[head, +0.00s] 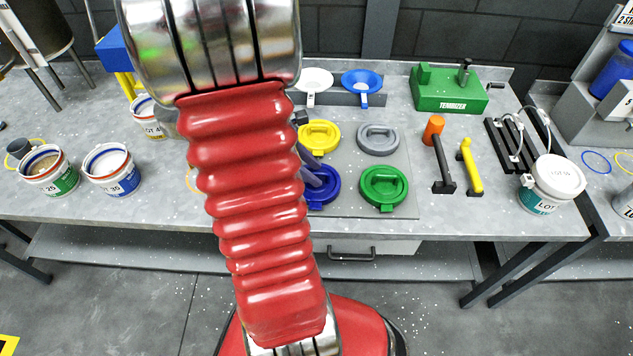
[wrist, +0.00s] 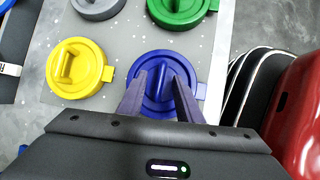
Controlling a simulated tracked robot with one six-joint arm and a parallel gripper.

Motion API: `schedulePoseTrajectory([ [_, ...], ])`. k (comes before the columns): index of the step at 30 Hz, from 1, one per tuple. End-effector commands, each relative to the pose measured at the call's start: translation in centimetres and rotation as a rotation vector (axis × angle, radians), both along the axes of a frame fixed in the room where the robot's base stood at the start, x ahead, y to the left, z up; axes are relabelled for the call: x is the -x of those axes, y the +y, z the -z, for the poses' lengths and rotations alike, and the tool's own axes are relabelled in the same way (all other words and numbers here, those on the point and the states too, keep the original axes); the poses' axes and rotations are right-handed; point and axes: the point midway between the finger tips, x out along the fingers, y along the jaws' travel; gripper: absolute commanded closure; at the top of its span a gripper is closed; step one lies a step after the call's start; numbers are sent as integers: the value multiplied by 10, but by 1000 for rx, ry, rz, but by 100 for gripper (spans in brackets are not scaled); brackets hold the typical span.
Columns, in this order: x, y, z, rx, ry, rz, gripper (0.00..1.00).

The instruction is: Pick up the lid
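Four-coloured round lids with raised handles lie on a grey mat (head: 400,205): yellow (head: 319,136), grey (head: 379,138), blue (head: 325,190) and green (head: 383,187). In the wrist view the blue lid (wrist: 148,65) is straight ahead, with the yellow lid (wrist: 76,68), grey lid (wrist: 97,6) and green lid (wrist: 182,10) around it. My gripper (wrist: 159,78) is open over the blue lid, its fingers on either side of the handle. I cannot tell whether they touch it. In the head view my red arm hides most of the gripper and part of the blue lid.
Open pails (head: 48,170) (head: 110,168) stand at the left. A white-lidded pail (head: 553,185) stands at the right. White (head: 314,80) and blue (head: 362,82) funnels sit behind the lids.

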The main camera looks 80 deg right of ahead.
Motion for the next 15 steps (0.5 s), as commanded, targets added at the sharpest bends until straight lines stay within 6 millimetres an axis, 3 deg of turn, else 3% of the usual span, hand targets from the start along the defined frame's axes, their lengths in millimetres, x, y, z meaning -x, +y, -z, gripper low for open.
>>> schedulePoseTrajectory([
  [9,0,0,0,0,0,-1,68],
  [15,0,0,0,0,0,-1,81],
])
